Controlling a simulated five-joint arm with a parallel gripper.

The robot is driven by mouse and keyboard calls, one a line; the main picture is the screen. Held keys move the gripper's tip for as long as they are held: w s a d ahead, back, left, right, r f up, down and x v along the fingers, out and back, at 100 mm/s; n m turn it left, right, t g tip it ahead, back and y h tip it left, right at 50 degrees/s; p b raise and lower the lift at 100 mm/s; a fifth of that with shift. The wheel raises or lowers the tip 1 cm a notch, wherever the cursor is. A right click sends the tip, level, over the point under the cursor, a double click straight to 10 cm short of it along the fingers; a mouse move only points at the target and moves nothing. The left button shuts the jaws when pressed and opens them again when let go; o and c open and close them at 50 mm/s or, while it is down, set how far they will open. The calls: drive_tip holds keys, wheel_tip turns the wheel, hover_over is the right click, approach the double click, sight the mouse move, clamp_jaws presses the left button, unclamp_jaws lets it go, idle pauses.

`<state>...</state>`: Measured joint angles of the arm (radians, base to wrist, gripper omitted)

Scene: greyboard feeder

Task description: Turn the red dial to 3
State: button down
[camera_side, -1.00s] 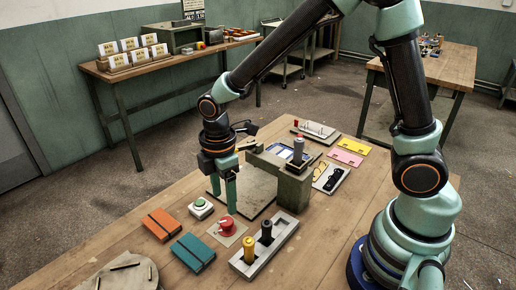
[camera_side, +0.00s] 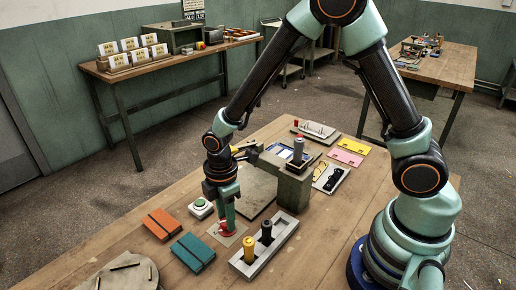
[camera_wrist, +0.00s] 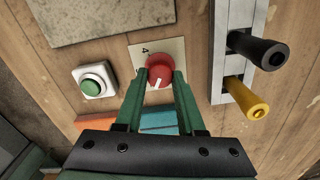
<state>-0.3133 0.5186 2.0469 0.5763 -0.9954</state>
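A white line on the dial points toward the bottom of the wrist view. A small dark mark is on the plate; I cannot read any numbers. My gripper (camera_wrist: 164,72) points down at the dial, its two green fingers apart, one at each side of it. Whether the fingertips press on the dial is not clear. The fingertips partly hide the dial's edges.
A grey slotted block with black (camera_wrist: 262,50) and yellow (camera_wrist: 245,97) handles stands close on the right. A green push button (camera_wrist: 95,80) is on the left. Orange (camera_side: 162,223) and teal (camera_side: 193,251) boxes lie in front. A grey board (camera_side: 257,195) lies behind.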

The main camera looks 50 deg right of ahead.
drive_tip(key=shift+m, duration=0.3)
drive_tip(key=m, duration=0.5)
drive_tip(key=shift+m, duration=0.3)
drive_tip(key=m, duration=0.5)
drive_tip(key=shift+m, duration=0.4)
drive_tip(key=c, duration=0.5)
unclamp_jaws()
drive_tip(key=shift+r, duration=0.1)
wheel_tip(320, 180, up, 12)
